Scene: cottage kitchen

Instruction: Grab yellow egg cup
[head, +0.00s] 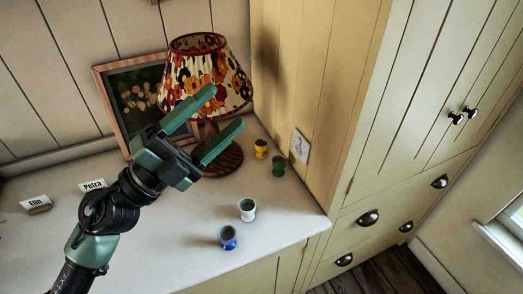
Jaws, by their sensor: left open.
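The yellow egg cup (261,149) stands upright on the counter, right of the lamp and near the panelled side of the cupboard. A green egg cup (278,166) stands just in front of it to the right. My left gripper (226,116) is open, with nothing between its fingers. In the picture it is left of the yellow egg cup and overlaps the lamp. It appears to be held above the counter, apart from the cup. My right gripper does not show.
A white cup (247,210) and a blue cup (227,238) stand near the counter's front edge. A flowered lamp (203,75) and a framed picture (140,98) stand at the back. Name cards "Elin" (37,202) and "Petra" (93,186) are on the left. The front right counter (285,217) is clear.

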